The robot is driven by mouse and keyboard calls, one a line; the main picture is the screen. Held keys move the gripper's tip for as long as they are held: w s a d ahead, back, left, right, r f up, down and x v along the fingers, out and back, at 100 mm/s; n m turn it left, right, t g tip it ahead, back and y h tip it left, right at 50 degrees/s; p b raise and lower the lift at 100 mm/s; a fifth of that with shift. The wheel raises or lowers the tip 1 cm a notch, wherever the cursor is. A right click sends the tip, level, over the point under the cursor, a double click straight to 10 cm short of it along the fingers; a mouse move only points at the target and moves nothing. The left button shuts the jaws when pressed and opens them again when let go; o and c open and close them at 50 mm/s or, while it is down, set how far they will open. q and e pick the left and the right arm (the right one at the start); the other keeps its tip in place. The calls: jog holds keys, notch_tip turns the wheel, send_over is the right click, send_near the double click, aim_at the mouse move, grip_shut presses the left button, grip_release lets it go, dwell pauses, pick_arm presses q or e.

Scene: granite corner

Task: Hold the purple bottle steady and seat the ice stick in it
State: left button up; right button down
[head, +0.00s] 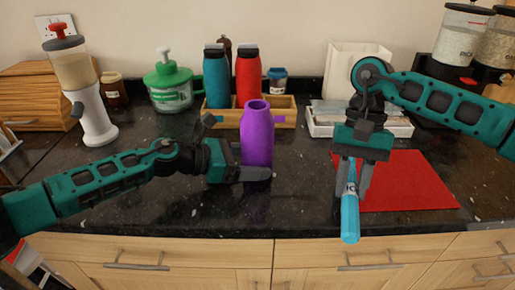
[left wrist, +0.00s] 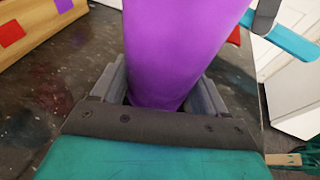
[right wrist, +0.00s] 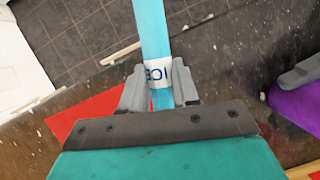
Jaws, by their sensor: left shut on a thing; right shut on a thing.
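The purple bottle (head: 257,140) stands upright on the dark counter, its open mouth facing up. My left gripper (head: 256,173) is shut around its lower body; the bottle also fills the middle of the left wrist view (left wrist: 178,45). The ice stick (head: 350,215) is light blue with a white label band. My right gripper (head: 355,180) is shut on it near the label, which shows in the right wrist view (right wrist: 153,40). The stick hangs roughly upright, its lower end near the counter's front edge, to the right of the bottle and apart from it.
A red mat (head: 415,180) lies on the counter behind and right of my right gripper. A wooden caddy (head: 283,113) with a teal bottle (head: 216,80) and a red bottle (head: 248,78) stands behind the purple bottle. A white dispenser (head: 92,115) stands at the left.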

jog(key=w+a+r+m+t+y, duration=0.1)
jog(key=w+a+r+m+t, duration=0.4)
jog(key=a+r+m, duration=0.55)
jog(key=w+a+r+m+t+y, duration=0.1)
jog(key=w+a+r+m+t, duration=0.2)
jog(key=w+a+r+m, duration=0.7)
jog(key=s+d+f+m, duration=0.3)
jog(key=s+f+m, duration=0.1)
jog(key=f, duration=0.3)
jog(key=shift+d, duration=0.25)
jog(key=c, duration=0.8)
grip_release()
jog(key=shift+f+m, duration=0.15)
jog(key=shift+m, duration=0.1)
jog(key=shift+c, duration=0.2)
jog(key=v, duration=1.2)
jog(key=shift+a, duration=0.2)
